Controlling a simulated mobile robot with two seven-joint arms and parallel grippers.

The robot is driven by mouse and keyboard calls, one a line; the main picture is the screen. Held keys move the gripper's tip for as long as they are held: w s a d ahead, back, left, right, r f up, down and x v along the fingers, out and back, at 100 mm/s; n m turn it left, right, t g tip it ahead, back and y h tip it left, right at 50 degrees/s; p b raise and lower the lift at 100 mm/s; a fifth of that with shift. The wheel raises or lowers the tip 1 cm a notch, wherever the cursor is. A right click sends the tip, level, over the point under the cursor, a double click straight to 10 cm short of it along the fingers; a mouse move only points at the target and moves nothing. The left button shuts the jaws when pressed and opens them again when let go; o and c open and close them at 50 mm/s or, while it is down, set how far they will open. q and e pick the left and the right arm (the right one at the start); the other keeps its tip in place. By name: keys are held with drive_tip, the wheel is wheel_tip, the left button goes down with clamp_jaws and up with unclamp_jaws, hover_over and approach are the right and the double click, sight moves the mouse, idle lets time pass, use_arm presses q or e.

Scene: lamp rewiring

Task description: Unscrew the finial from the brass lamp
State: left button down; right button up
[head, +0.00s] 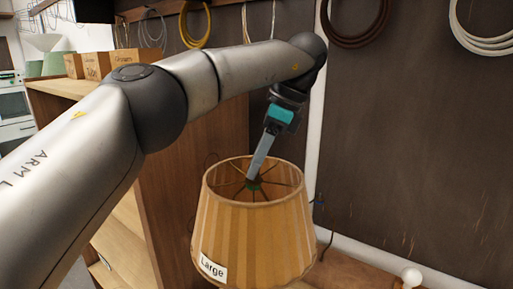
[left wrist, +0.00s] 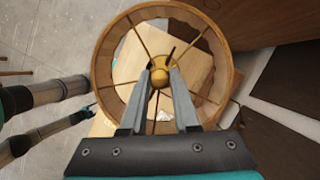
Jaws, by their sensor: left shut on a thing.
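The brass lamp's pleated tan shade (head: 255,235) carries a white "Large" label (head: 213,268). Its open top shows thin spokes meeting at the centre. My left gripper (head: 254,180) reaches down into that opening from above. In the left wrist view its two fingers (left wrist: 161,75) are shut on the round brass finial (left wrist: 160,78) at the hub of the shade's spokes (left wrist: 137,83). The lamp's stem and base are hidden by the shade. A teal part at the end of another arm of mine (left wrist: 85,112) shows beside the shade; its fingers are too small to read.
A wooden cabinet (head: 180,200) stands left of the shade, with small labelled boxes (head: 103,62) on top. Coiled cords, one yellow (head: 195,25) and one brown (head: 355,25), hang on the wall. A white knob (head: 412,277) is at the lower right.

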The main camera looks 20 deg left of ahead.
use_arm(q)
drive_tip(key=n+p, duration=0.1)
drive_tip(key=n+g+p, duration=0.1)
drive_tip(key=n+p, duration=0.1)
drive_tip(key=shift+w+r, duration=0.1)
drive_tip(key=shift+r, duration=0.15)
drive_tip(key=shift+f+n+g+h+p, duration=0.2)
drive_tip(key=shift+n+g+h+p, duration=0.15)
drive_tip(key=shift+n, duration=0.35)
drive_tip(key=c, duration=0.6)
unclamp_jaws()
